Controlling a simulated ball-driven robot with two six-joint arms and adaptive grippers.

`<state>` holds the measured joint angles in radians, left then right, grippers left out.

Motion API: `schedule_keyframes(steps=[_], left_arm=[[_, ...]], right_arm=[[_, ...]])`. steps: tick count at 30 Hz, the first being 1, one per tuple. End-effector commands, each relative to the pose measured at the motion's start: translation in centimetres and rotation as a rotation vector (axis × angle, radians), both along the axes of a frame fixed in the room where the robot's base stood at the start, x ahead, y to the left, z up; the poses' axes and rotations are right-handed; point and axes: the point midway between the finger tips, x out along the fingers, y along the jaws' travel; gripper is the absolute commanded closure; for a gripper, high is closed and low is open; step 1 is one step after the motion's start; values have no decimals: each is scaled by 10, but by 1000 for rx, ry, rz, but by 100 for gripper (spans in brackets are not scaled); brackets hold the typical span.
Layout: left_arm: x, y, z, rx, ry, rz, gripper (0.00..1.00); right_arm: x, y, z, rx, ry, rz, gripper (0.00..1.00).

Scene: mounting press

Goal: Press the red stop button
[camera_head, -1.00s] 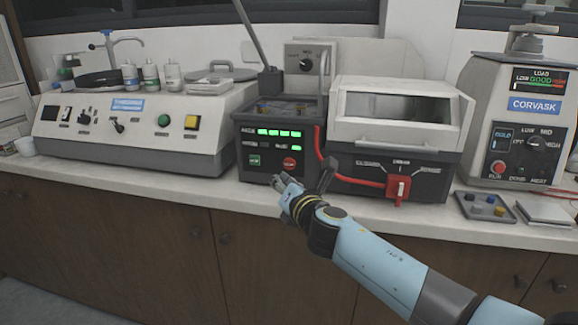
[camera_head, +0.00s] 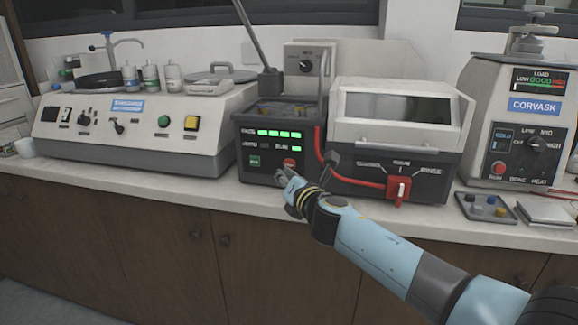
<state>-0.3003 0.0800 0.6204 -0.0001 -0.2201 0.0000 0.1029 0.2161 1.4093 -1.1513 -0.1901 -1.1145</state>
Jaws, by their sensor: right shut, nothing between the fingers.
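A red button (camera_head: 290,162) sits on the front panel of the dark control box (camera_head: 252,177) in the middle of the counter, right of a green button (camera_head: 254,161). Its lower part is hidden behind my gripper. My right gripper (camera_head: 281,174) is shut and empty, with its tips just below and in front of this button. I cannot tell whether they touch the panel. Another red button (camera_head: 498,168) is on the Corvask machine at the right. The button labels are too small to read surely. My left gripper is not in view.
A red lever (camera_head: 398,190) and cable are on the hooded unit (camera_head: 394,119) right of the box. A grey machine (camera_head: 140,140) with green and yellow buttons stands left. A small tray (camera_head: 468,213) lies at the counter's right front.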

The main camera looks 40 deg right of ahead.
Motion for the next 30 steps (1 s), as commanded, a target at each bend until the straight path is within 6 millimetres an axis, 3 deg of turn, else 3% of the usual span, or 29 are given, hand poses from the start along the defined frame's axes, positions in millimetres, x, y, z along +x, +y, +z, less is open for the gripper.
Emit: schedule_keyframes(steps=[30], left_arm=[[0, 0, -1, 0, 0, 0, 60]], right_arm=[[5, -6, 0, 0, 0, 0, 100]])
